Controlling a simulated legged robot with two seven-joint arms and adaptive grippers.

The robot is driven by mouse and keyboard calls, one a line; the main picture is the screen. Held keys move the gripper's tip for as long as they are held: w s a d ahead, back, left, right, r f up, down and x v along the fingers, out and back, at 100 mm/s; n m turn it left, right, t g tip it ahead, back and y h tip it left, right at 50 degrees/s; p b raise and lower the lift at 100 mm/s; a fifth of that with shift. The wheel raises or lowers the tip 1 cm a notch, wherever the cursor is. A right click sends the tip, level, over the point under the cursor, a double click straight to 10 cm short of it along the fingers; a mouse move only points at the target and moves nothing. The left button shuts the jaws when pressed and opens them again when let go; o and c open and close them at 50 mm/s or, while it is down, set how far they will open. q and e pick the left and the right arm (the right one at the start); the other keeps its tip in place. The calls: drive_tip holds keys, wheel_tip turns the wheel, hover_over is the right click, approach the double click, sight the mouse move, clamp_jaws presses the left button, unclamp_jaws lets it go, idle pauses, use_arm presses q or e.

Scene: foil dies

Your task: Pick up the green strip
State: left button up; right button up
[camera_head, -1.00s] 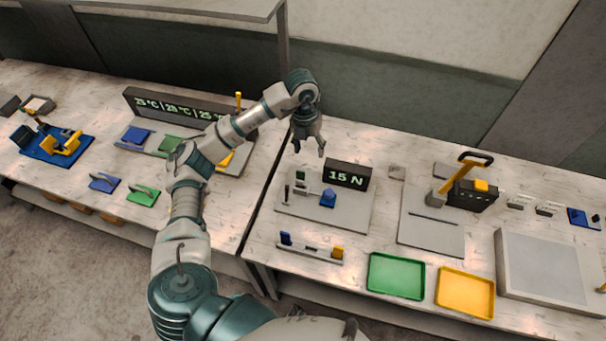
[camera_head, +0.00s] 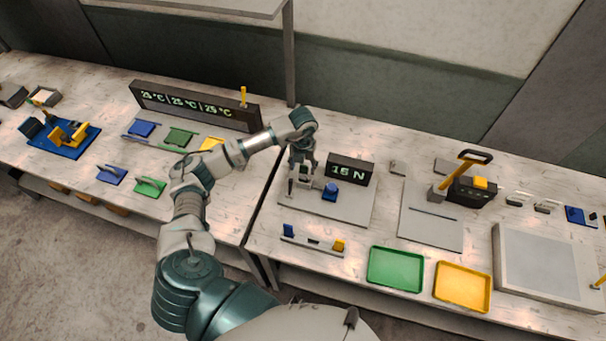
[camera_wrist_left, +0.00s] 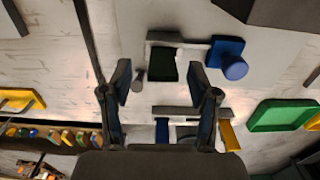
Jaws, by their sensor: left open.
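The green strip (camera_wrist_left: 163,62) looks dark green in the left wrist view and lies in a small grey holder (camera_wrist_left: 150,44) at the back left of a grey plate (camera_head: 345,215). My left gripper (camera_head: 301,182) is over that holder and mostly hides the strip in the head view. In the left wrist view my left gripper (camera_wrist_left: 160,80) is open, with a finger on either side of the strip's line and the strip just beyond the tips. I cannot tell whether the fingers touch it. My right gripper is not in view.
A blue block with a round knob (camera_head: 330,192) stands close right of the holder, before a black display (camera_head: 351,170). A small grey post (camera_wrist_left: 139,75) stands left of the strip. Green (camera_head: 396,268) and yellow (camera_head: 463,287) trays lie at the front.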

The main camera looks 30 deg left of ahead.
use_arm(q)
drive_tip(key=shift+s+d+f, duration=0.1)
drive_tip(key=shift+d+f, duration=0.05)
drive_tip(key=shift+f, duration=1.4)
drive_tip(key=c, duration=1)
drive_tip(key=shift+c, duration=0.2)
drive_tip(key=shift+r, duration=0.1)
wheel_tip(320, 180, up, 10)
drive_tip(key=shift+f+b, duration=0.1)
drive_tip(key=shift+b, duration=0.55)
